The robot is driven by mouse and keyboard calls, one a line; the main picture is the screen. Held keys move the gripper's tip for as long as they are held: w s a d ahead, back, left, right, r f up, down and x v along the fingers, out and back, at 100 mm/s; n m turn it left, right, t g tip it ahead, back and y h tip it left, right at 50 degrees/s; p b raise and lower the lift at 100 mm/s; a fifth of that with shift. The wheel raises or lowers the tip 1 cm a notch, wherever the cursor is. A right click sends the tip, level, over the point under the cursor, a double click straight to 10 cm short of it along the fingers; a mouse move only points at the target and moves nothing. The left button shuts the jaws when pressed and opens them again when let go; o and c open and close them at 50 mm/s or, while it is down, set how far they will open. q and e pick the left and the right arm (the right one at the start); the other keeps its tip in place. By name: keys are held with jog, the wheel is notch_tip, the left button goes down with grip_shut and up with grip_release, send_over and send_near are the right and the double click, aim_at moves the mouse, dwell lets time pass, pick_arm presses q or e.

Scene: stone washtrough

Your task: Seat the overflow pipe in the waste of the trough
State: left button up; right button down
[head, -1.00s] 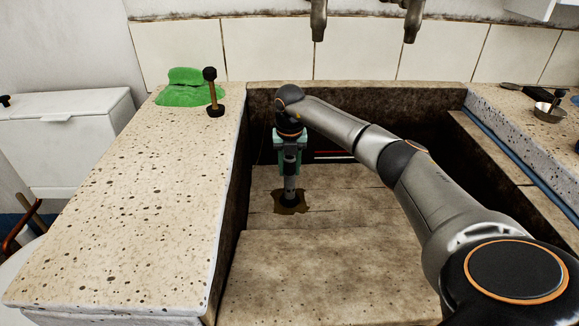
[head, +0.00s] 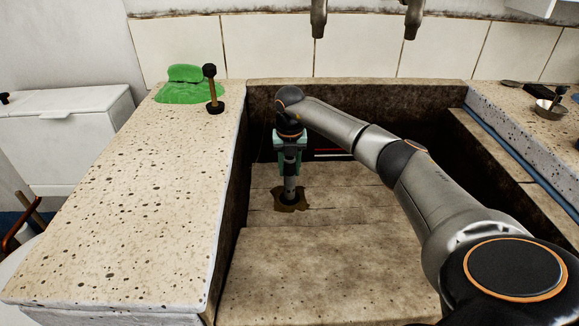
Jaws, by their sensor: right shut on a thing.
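The stone trough (head: 320,270) fills the middle of the head view. My right arm reaches into it from the right. My right gripper (head: 290,165) points down and is shut on the grey overflow pipe (head: 290,187). The pipe looks upright. Its lower end meets a dark collar (head: 289,202) in the middle of a brown, ragged patch (head: 300,207) on the trough floor. The waste itself is covered by the pipe end and collar, so I cannot tell how deep the pipe sits. My left gripper is not in view.
A speckled stone slab (head: 130,190) lies left, with a green cloth (head: 188,92) and a black-ended plunger-like tool (head: 212,90) at its back. Two taps (head: 318,18) hang above the trough. A small metal pan (head: 550,110) stands on the right ledge.

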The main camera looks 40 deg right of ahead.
jog(key=shift+f, duration=0.4)
grip_release()
dwell(0.6)
jog(key=shift+r, duration=0.1)
